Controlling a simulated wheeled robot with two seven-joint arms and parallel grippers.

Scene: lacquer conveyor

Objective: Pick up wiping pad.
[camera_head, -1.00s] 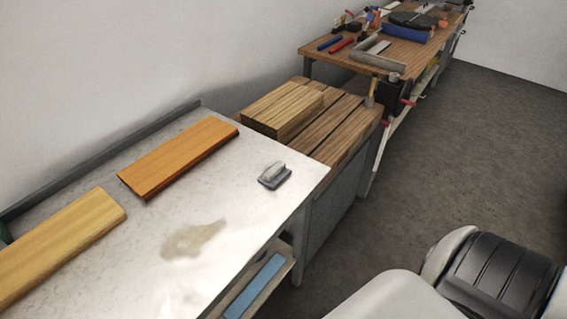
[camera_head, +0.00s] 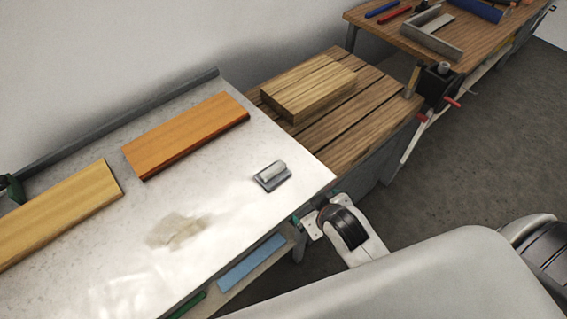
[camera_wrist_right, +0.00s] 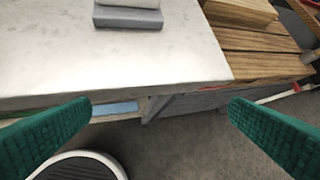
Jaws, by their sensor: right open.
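The wiping pad (camera_head: 272,176) is a small grey block with a pale rounded handle. It lies on the light metal tabletop (camera_head: 240,215) near its right edge, and its lower part shows at the top of the right wrist view (camera_wrist_right: 128,17). My right gripper (camera_wrist_right: 158,130) is open and empty, its two green fingers wide apart. It is off the table's front edge, short of the pad and not touching it. In the head view my right wrist shows just beyond the table's right corner, with the fingers mostly hidden. My left gripper does not show.
An orange board (camera_head: 186,134) and a yellow board (camera_head: 60,213) lie on the tabletop. A brownish stain (camera_head: 178,230) is left of the pad. A slatted wooden bench (camera_head: 345,125) with a wood block (camera_head: 308,88) adjoins. A shelf with a blue item (camera_head: 252,261) is below.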

